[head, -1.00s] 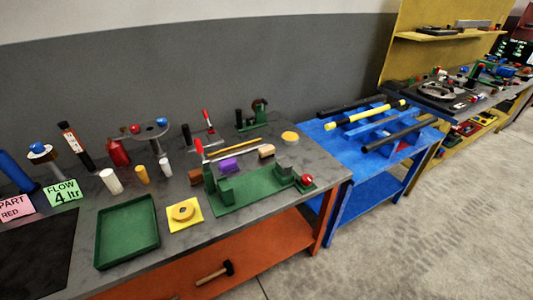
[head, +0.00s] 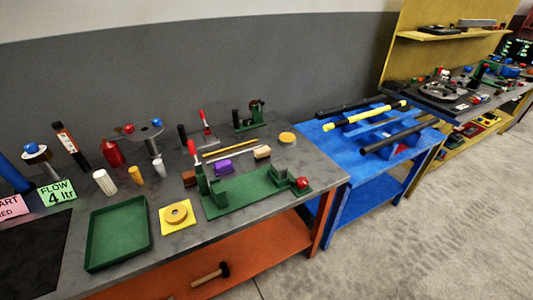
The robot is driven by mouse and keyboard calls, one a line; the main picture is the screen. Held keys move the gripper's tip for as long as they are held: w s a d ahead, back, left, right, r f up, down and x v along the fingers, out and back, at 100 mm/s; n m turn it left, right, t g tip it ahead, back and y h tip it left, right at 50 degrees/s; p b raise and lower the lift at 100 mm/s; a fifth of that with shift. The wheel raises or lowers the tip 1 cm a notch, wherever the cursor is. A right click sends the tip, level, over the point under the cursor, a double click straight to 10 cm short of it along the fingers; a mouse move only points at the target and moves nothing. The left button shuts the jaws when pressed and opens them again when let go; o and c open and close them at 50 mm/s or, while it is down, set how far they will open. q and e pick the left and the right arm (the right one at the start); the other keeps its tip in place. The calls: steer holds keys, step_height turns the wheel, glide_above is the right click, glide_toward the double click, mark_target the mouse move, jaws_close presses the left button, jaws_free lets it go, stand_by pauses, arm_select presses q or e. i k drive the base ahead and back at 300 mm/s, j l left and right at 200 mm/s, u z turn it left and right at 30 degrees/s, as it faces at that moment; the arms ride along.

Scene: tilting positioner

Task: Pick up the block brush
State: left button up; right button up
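Several small blocks lie on the grey workbench (head: 170,245), and I cannot tell for certain which is the block brush. A tan block with a paler lower part (head: 262,152) lies near the middle back, behind the green fixture (head: 250,191). A purple block (head: 223,166) lies left of it, and a dark brown block (head: 189,178) lies further left beside the fixture's red-handled clamp. All of them are small and coarse in the picture. Neither of my grippers is in view.
A green tray (head: 118,233) and a yellow square with a ring (head: 176,214) are at the front. Bottles and cylinders stand at the left back. A hammer (head: 211,273) lies on the orange lower shelf. A blue stand with tubes (head: 352,170) is to the right.

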mark_target(261, 153)
steer(key=i+l, duration=0.15)
steer(key=l, duration=0.2)
steer(key=i+l, duration=0.15)
steer(key=l, duration=0.15)
steer(key=i+l, duration=0.15)
steer(key=l, duration=0.2)
steer(key=i+l+z, duration=0.1)
steer(key=l, duration=0.25)
steer(key=i, duration=0.05)
